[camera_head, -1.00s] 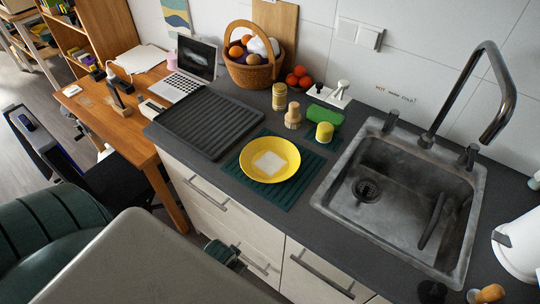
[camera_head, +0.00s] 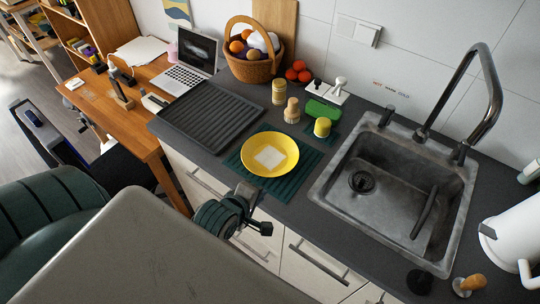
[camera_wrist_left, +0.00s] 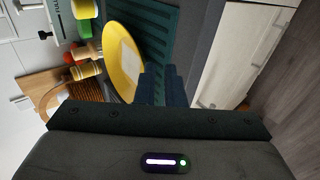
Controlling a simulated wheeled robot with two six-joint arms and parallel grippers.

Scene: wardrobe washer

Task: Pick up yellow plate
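The yellow plate (camera_head: 283,144) lies on a dark green ribbed mat (camera_head: 284,187) on the counter, left of the sink. A pale square patch (camera_head: 269,157) shows in its middle. In the left wrist view the plate (camera_wrist_left: 117,67) is seen edge-tilted, beyond the fingers. My left gripper (camera_head: 246,196) is in front of the counter's front edge, just below and left of the mat, apart from the plate. My right gripper is not in view.
A black drying tray (camera_head: 210,112) lies left of the plate. Brushes, a green sponge (camera_head: 322,110) and a yellow-topped item (camera_head: 322,127) stand behind it. The sink (camera_head: 400,190) is to the right. Drawer handles (camera_head: 318,262) stick out below the counter edge.

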